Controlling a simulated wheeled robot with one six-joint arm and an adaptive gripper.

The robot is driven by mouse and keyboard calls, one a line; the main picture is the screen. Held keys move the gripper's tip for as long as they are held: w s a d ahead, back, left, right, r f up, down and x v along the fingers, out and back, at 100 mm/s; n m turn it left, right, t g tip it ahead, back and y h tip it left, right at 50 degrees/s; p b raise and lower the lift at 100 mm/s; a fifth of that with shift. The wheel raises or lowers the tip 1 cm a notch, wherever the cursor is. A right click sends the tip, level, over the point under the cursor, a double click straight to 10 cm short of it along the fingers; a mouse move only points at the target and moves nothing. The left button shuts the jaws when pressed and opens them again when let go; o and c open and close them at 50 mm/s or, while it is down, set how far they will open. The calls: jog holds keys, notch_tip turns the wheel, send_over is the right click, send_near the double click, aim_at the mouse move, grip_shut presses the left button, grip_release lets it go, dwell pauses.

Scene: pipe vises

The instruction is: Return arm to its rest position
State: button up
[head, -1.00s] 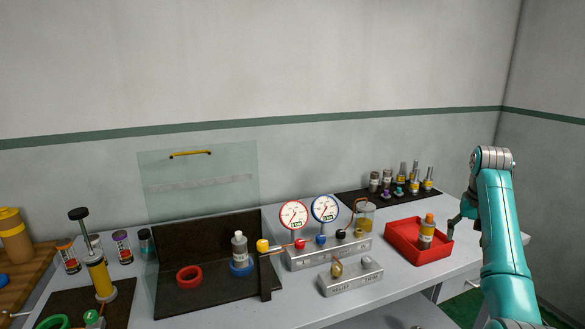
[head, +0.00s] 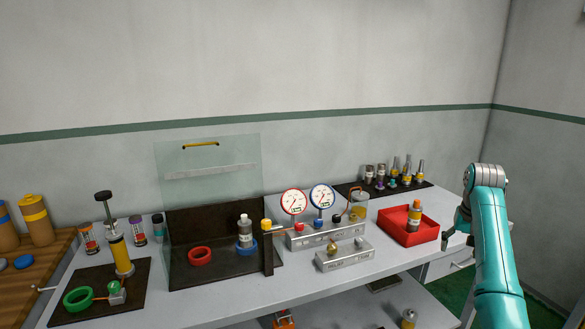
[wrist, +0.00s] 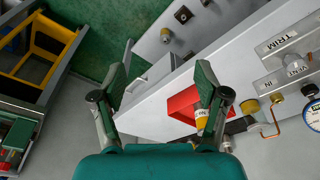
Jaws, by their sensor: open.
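My teal arm stands at the right in the head view, with my gripper (head: 456,230) hanging from its end just right of the red tray. In the wrist view my gripper (wrist: 160,95) has its two dark green fingers spread wide, with nothing between them. The red tray (head: 424,237) holds an orange-capped bottle (head: 414,216); the tray also shows in the wrist view (wrist: 180,103), partly behind the right finger. My gripper is apart from both.
The bench (head: 225,305) carries two gauges on a metal block (head: 328,236), a clear shield (head: 205,160) and a hand pump (head: 119,250). A black mat (head: 350,188) with several small fittings lies at the back right. Bare floor (wrist: 70,125) and a yellow-framed cart (wrist: 40,45) show in the wrist view.

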jog(key=s+a+f+n+t, duration=0.1)
jog(key=s+a+f+t, duration=0.2)
jog(key=f, duration=1.1)
jog(key=s+a+f, duration=0.3)
jog(key=a+f, duration=0.3)
jog(key=f, duration=0.7)
jog(key=s+a+f+n+t, duration=0.1)
jog(key=s+a+f+t, duration=0.1)
jog(key=s+a+f, duration=0.45)
jog(key=s+a+f+n+t, duration=0.1)
jog(key=s+a+f, duration=0.2)
jog(key=s+f, duration=0.65)
jog(key=s+a+r+t, duration=0.2)
jog(key=s+a+r, duration=0.1)
jog(key=s, duration=0.9)
jog(key=s+a+r+t, duration=0.1)
jog(key=s+a+r, duration=0.15)
jog(key=s, duration=0.85)
jog(key=s+a+r+n+t, duration=0.1)
jog(key=s+a+r+t, duration=0.1)
jog(key=s+r, duration=0.7)
jog(key=s+a+r+n+t, duration=0.1)
jog(key=s+r+t, duration=0.1)
jog(key=s+r, duration=0.7)
notch_tip(320, 180, up, 3)
jog(key=shift+s+a+r+y, duration=0.1)
jog(key=shift+s+a+y, duration=0.3)
